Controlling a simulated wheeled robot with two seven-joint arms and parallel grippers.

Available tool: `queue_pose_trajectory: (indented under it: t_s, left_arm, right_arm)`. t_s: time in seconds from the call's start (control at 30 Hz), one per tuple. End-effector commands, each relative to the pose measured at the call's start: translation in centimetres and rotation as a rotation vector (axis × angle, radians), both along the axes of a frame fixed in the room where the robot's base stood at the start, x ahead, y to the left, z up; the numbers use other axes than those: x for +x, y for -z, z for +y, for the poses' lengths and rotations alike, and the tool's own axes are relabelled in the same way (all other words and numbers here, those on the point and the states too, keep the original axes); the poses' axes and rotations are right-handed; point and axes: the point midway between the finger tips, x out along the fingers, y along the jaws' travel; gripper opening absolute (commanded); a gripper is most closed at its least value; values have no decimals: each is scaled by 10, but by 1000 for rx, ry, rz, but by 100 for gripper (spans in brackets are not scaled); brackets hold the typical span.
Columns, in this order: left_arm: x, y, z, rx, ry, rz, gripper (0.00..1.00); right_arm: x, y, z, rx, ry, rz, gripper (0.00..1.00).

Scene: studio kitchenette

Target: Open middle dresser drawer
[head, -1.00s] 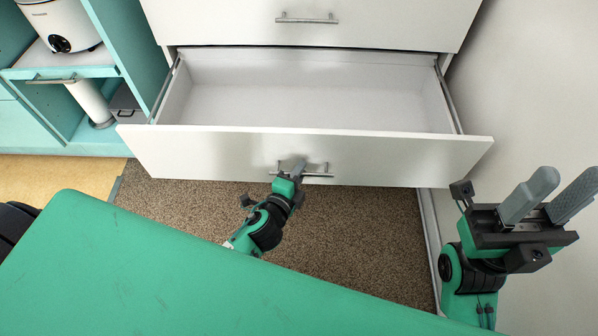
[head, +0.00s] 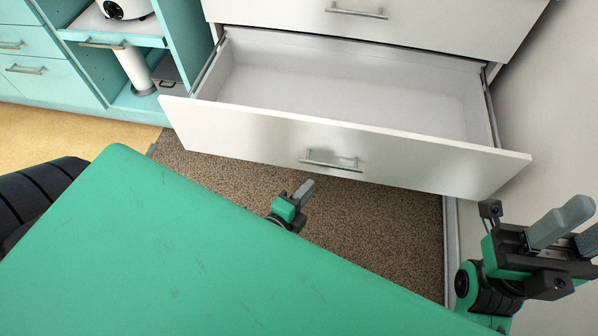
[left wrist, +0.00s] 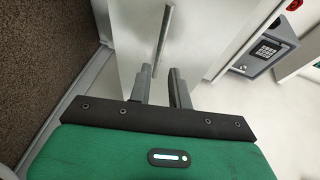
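A white dresser drawer (head: 345,140) stands pulled far out and empty, below a shut drawer (head: 380,25). Its bar handle (head: 332,162) is on the front and also shows in the left wrist view (left wrist: 163,42). My left gripper (head: 304,190) is just in front of and below this handle, apart from it. In the left wrist view its fingers (left wrist: 161,82) are spread with nothing between them, and the handle lies beyond their tips. My right gripper (head: 575,232) is at the right, fingers apart and empty. The area under the open drawer is hidden.
A teal cabinet (head: 185,50) holds a white appliance (head: 125,8) and a paper roll (head: 135,68). A pale wall (head: 560,110) is close on the right. Brown carpet (head: 375,235) is clear before the dresser. A keypad box (left wrist: 264,52) shows in the left wrist view.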

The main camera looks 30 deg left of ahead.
Motion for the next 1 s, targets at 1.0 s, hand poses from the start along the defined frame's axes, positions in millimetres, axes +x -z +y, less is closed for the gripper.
queue_pose_trajectory:
  t_s: [1.0]
  left_arm:
    - [-25, -4, 3, -8, -1, 12, 20]
  right_arm:
    - [9, -1, 1, -3, 2, 25, 36]
